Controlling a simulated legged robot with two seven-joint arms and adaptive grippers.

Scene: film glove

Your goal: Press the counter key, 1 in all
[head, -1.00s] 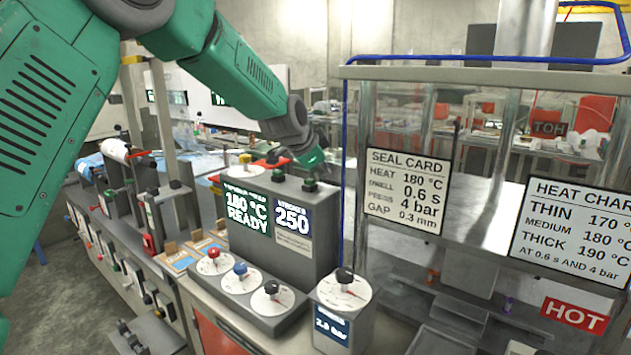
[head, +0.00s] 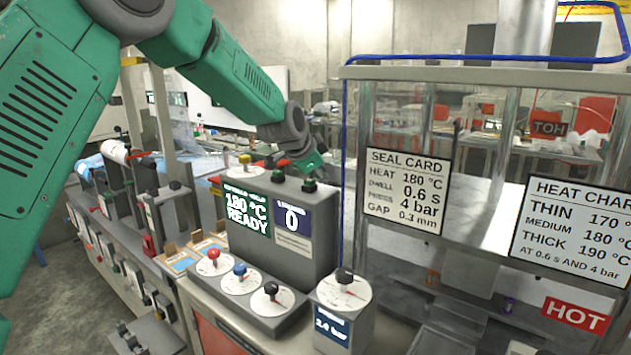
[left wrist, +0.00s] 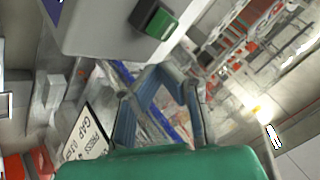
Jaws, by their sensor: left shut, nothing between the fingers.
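A grey control box (head: 285,235) stands on the bench in the head view, with a green screen reading 180 °C READY and a counter screen (head: 292,220) reading 0. Two dark keys with green tops sit on the box, one (head: 309,185) above the counter screen and the other (head: 278,176) to its left. A green-topped key (left wrist: 155,18) also shows in the left wrist view. My left gripper (head: 311,165) is just above and behind the right key, apparently clear of it. Its fingers (left wrist: 162,78) are shut and empty. My right gripper is out of view.
Red, blue and black knobs (head: 240,278) sit on dials before the box. A gauge (head: 343,290) stands to their right. The clear-walled press with a seal card (head: 405,190) and a HOT label (head: 575,315) fills the right side.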

